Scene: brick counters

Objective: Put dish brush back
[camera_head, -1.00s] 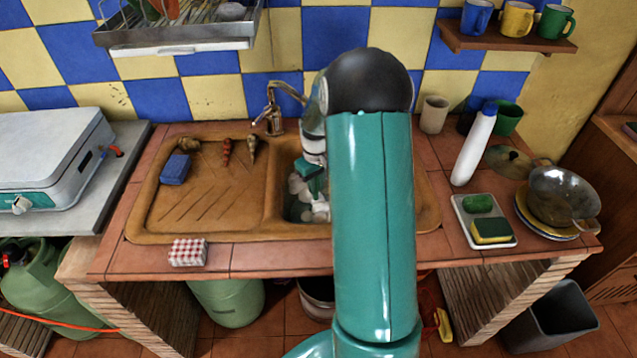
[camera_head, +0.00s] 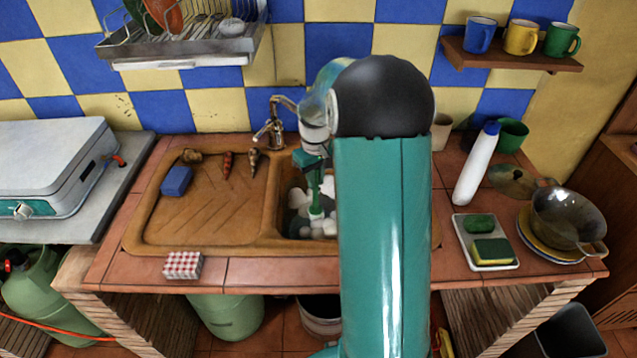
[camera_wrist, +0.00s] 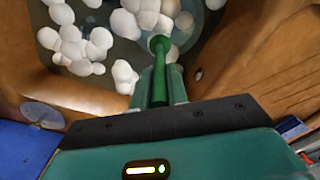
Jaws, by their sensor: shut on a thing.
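My gripper (camera_head: 314,172) is over the right-hand sink basin, pointing down, and is shut on a green rod-like thing that I take to be the dish brush (camera_head: 316,208). In the wrist view the brush (camera_wrist: 159,62) is a dark green stick with a rounded end, held at the fingers (camera_wrist: 168,95). In the head view its lower end is among the white foam in the basin (camera_head: 290,232); I cannot tell whether it touches the bottom. My arm hides the right part of the basin.
A faucet (camera_head: 270,130) stands close behind and left of my gripper. A dish rack (camera_head: 180,45) hangs at upper left. The drainboard (camera_head: 205,210) is largely clear.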

